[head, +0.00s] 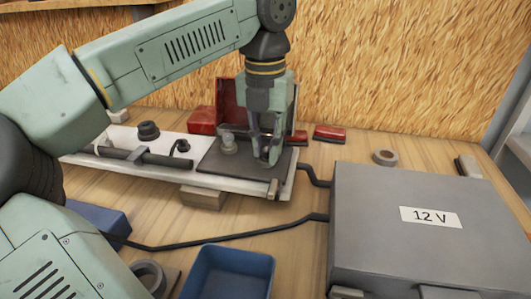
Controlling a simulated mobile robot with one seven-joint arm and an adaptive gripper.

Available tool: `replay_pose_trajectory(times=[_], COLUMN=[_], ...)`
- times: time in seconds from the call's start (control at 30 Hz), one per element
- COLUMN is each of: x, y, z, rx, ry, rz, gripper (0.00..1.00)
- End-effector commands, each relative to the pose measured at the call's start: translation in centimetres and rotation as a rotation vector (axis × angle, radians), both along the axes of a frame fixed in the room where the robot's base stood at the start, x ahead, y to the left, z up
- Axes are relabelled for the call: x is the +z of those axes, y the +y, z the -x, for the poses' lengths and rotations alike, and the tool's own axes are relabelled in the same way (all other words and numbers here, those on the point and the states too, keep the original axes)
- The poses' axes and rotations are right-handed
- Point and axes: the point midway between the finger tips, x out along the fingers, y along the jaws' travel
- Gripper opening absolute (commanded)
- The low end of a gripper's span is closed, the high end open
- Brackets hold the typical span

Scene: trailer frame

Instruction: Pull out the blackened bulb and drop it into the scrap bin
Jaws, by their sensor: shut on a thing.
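My gripper (266,155) points down over the right part of the dark plate (220,160) on the white trailer light board (130,142). Its fingers are closed around a small bulb, mostly hidden between them, low at the plate. I cannot tell from this view whether its glass is blackened or whether it is clear of its socket.
A grey 12 V box (420,215) fills the right, with black cables (220,238) running from it. Red lens parts (202,120) lie behind the board. A tape roll (385,157) sits behind the box. Another blue container (98,218) is partly hidden by my arm at left.

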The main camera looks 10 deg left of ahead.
Motion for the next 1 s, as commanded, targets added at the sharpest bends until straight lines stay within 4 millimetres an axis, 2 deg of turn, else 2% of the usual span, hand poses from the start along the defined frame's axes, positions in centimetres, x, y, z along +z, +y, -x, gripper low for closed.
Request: replay_pose_trajectory(times=[0.37,1.0], x=[0.2,2.9], y=[0.5,0.4], z=[0.2,0.2], rx=[0.011,0.01], ry=[0.002,0.0], rz=[-0.024,-0.024], gripper=[0.06,0.06])
